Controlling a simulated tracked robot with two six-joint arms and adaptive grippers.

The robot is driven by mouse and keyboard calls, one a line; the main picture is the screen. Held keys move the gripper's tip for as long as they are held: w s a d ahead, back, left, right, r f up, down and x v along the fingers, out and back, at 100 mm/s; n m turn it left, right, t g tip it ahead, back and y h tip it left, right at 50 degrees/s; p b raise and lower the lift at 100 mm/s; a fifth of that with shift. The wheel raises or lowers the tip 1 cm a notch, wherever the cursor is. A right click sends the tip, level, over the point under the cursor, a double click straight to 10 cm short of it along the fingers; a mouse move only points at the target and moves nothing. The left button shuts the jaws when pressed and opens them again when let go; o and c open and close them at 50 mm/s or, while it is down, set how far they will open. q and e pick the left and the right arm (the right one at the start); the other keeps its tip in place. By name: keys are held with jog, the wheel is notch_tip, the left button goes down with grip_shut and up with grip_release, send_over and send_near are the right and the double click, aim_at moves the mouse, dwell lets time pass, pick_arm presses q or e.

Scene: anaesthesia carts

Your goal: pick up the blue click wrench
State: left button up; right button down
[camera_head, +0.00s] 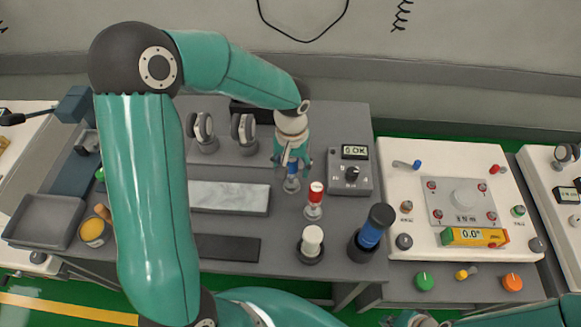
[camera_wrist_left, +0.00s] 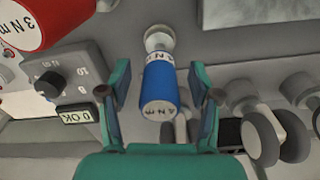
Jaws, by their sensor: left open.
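The blue click wrench (camera_head: 292,170) stands upright in its holder on the grey workbench, partly hidden by my left gripper (camera_head: 291,158) in the head view. In the left wrist view, the wrench's blue handle (camera_wrist_left: 160,88), marked 4 N m, lies between the two fingers of my left gripper (camera_wrist_left: 162,98). The gripper is open, with a visible gap on each side of the handle. My right gripper's fingers do not show.
A grey tester (camera_head: 350,175) reading OK is to the right. A grey tray (camera_head: 45,220) is at left.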

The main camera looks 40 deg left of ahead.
pick_arm(q)
jog(key=shift+f, duration=0.3)
grip_shut()
jog(key=shift+r, duration=0.2)
notch_tip(320, 180, up, 20)
jog(key=shift+f, duration=0.15)
dwell(0.6)
